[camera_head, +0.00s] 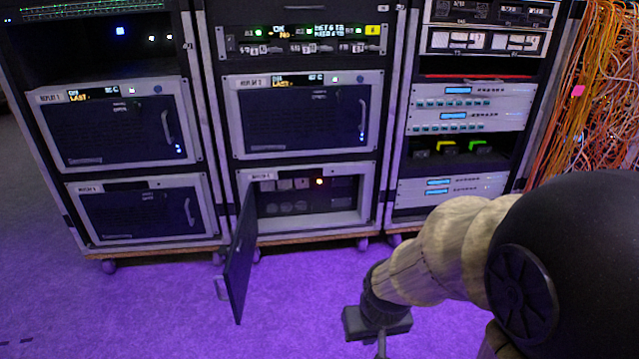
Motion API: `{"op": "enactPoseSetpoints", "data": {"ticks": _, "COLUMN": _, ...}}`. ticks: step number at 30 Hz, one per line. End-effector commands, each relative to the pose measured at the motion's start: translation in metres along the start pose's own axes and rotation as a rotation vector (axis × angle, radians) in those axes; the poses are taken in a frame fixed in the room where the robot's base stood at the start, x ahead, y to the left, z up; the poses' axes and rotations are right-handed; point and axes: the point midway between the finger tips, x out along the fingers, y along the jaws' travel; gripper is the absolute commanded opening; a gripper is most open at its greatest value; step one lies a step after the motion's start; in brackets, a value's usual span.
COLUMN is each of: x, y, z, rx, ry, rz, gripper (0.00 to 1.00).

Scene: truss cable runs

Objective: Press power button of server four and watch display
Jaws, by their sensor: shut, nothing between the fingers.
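The lower middle server (368,195) has its front door (240,262) swung open towards me. Its label is too small to read, so I cannot confirm that it is server four. Inside, an orange-red light (319,181) glows among several small panels; I cannot tell whether it is the power button. The display strip at its top (292,174) looks dark, with no readable text. My gripper (381,348) is shut and empty, low over the purple floor in front of the rack, right of the open door and well apart from the server. Its tips are at the picture's bottom edge.
Closed servers stand at upper middle (300,120), upper left (115,125) and lower left (140,213); the upper two have lit displays. A right rack (470,110) holds more equipment. Orange cables (600,100) hang at far right. Purple floor (180,300) is clear in front.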

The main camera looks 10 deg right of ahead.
Motion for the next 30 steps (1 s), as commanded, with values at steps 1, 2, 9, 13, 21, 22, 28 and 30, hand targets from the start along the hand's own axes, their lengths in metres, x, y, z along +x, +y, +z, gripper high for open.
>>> {"op": "enactPoseSetpoints", "data": {"ticks": 1, "x": 0.0, "y": 0.0, "z": 0.0, "rx": 0.0, "ry": 0.0, "rz": 0.0, "gripper": 0.0}}
{"op": "enactPoseSetpoints", "data": {"ticks": 2, "x": 0.0, "y": 0.0, "z": 0.0, "rx": 0.0, "ry": 0.0, "rz": 0.0, "gripper": 0.0}}
{"op": "enactPoseSetpoints", "data": {"ticks": 9, "x": 0.0, "y": 0.0, "z": 0.0, "rx": 0.0, "ry": 0.0, "rz": 0.0, "gripper": 0.0}}
{"op": "enactPoseSetpoints", "data": {"ticks": 13, "x": 0.0, "y": 0.0, "z": 0.0, "rx": 0.0, "ry": 0.0, "rz": 0.0, "gripper": 0.0}}
{"op": "enactPoseSetpoints", "data": {"ticks": 21, "x": 0.0, "y": 0.0, "z": 0.0, "rx": 0.0, "ry": 0.0, "rz": 0.0, "gripper": 0.0}}
{"op": "enactPoseSetpoints", "data": {"ticks": 22, "x": 0.0, "y": 0.0, "z": 0.0, "rx": 0.0, "ry": 0.0, "rz": 0.0, "gripper": 0.0}}
{"op": "enactPoseSetpoints", "data": {"ticks": 28, "x": -0.007, "y": 0.0, "z": -0.002, "rx": 0.0, "ry": 0.0, "rz": 0.0, "gripper": 0.0}}
{"op": "enactPoseSetpoints", "data": {"ticks": 30, "x": -0.016, "y": 0.0, "z": -0.004, "rx": 0.0, "ry": 0.0, "rz": 0.0, "gripper": 0.0}}
